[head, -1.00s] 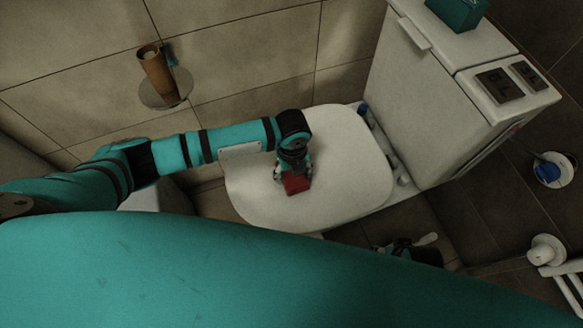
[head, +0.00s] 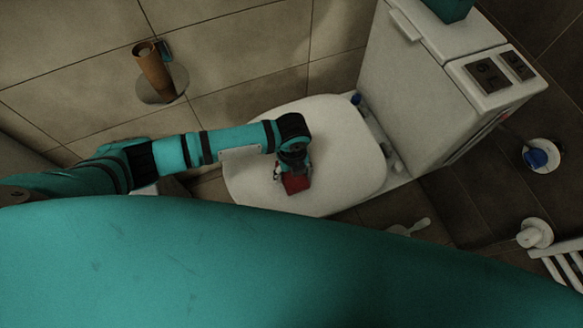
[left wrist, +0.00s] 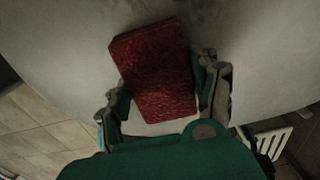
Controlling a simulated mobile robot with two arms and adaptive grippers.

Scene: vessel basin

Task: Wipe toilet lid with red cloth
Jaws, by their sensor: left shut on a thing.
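The white toilet lid (head: 335,130) is closed and fills the middle of the head view; it also lies under the gripper in the left wrist view (left wrist: 60,50). The red cloth (head: 297,184) is a small block-like pad at the lid's lower middle. In the left wrist view the cloth (left wrist: 155,70) sits between the two fingers of my left gripper (left wrist: 165,100). My left gripper (head: 293,172) is shut on the cloth, low over the lid. Whether the cloth presses on the lid is hard to tell. Dark smudges (left wrist: 205,12) show on the lid beyond the cloth. My right gripper is not in view.
The white cistern (head: 415,90) stands right of the lid with dark flush buttons (head: 487,76). A paper roll holder (head: 153,72) is on the tiled wall. A white brush (head: 410,228), a round white container (head: 541,156) and a white rack (head: 560,255) are to the right.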

